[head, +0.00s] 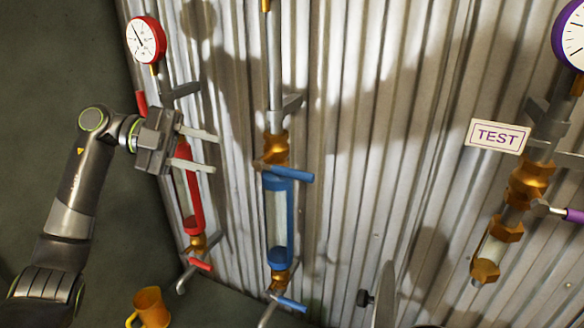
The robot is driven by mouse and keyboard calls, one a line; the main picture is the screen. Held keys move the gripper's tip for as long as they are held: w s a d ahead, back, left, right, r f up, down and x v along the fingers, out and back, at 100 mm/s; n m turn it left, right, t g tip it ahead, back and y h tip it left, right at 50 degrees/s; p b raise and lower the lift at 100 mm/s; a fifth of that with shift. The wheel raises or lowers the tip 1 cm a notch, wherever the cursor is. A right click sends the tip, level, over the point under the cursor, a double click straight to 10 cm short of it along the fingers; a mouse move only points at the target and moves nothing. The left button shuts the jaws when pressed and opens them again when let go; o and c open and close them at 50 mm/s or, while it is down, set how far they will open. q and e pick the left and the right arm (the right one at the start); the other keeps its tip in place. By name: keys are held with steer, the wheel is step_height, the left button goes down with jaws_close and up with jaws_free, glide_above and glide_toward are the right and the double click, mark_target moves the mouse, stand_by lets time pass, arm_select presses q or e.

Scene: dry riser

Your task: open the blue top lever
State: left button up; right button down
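The blue top lever (292,174) sticks out to the right, across the upper end of the blue-framed sight tube (290,222) on the middle pipe. It joins a brass fitting (274,149) there. My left gripper (214,152) is open, its two grey fingers apart and pointing right with nothing between them. It is left of the blue top lever, apart from it in the picture, and in front of the top of the red tube (194,195). It hides part of the red pipe. My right gripper cannot be made out.
A blue bottom lever (292,304) and a red bottom lever (201,265) sit lower down. A red gauge (146,40) is upper left. A TEST sign (497,136) and brass fittings (530,180) are right. A yellow mug (151,308) stands below. Corrugated wall (385,150) lies behind.

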mark_target(284, 171)
arm_select(q)
steer(key=p+x, duration=0.3)
steer(key=x, duration=1.1)
steer(key=shift+r, duration=0.1)
steer(key=shift+p+x, duration=0.35)
steer(key=shift+x, duration=0.5)
jaws_close()
